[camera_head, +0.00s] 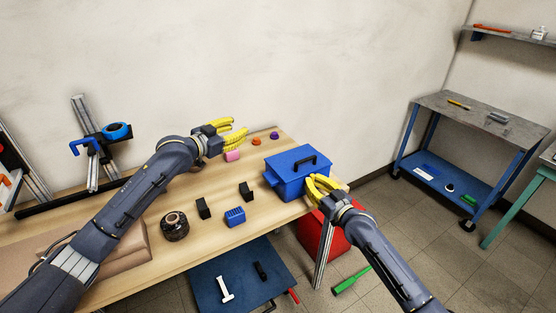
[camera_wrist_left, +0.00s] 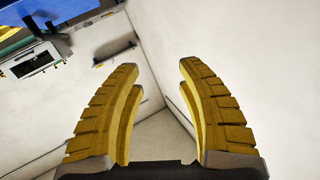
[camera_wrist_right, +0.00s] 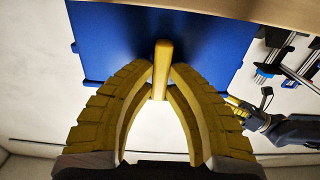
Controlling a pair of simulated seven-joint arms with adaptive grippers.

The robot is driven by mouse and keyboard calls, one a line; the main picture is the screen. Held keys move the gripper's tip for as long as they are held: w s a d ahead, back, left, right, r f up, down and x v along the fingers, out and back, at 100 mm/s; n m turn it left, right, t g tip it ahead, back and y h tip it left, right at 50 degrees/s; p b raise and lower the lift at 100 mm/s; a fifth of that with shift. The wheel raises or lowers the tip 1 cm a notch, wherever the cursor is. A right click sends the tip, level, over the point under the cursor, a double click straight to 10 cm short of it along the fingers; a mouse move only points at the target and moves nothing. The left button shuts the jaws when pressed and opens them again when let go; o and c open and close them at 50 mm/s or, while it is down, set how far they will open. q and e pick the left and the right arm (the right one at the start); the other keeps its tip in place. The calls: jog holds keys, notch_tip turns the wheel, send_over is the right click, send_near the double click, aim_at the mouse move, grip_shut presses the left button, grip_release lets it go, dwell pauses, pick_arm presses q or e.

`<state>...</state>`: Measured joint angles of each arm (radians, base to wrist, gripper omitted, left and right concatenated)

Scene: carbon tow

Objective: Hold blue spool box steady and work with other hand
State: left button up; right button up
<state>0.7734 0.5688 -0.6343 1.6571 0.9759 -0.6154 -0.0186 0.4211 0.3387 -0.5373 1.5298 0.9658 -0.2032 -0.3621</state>
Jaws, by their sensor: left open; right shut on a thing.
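The blue spool box (camera_head: 283,168), with a black handle on its lid, stands upright at the right end of the wooden table. My right gripper (camera_head: 311,184) is at its right front side. In the right wrist view the fingertips (camera_wrist_right: 161,72) are shut on a yellow upright tab (camera_wrist_right: 161,55) on the blue box face (camera_wrist_right: 110,40). My left gripper (camera_head: 240,126) is open and empty above the back of the table, left of the box. In the left wrist view its fingers (camera_wrist_left: 159,68) are spread with only walls between them.
On the table (camera_head: 280,215) are a dark spool (camera_head: 174,227), black blocks (camera_head: 203,208) (camera_head: 246,191), a small blue block (camera_head: 235,216), a pink block (camera_head: 232,156), and orange (camera_head: 257,141) and purple (camera_head: 274,135) pieces. A red bin (camera_head: 327,240) stands below. A cart (camera_head: 470,122) is at right.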

pick_arm(q)
jog(key=s+d+f+g, duration=0.2)
jog(key=d+f, duration=0.2)
jog(key=d, duration=0.2)
jog(key=m+g+h, duration=0.2)
jog(key=g, duration=0.2)
send_near(306, 160)
jog(key=x, duration=1)
jog(key=shift+w+f, duration=0.25)
jog(key=shift+w, duration=0.1)
jog(key=shift+o, duration=0.2)
grip_shut()
jog(key=shift+f, duration=0.1)
pick_arm(e)
jog(key=o, duration=0.7)
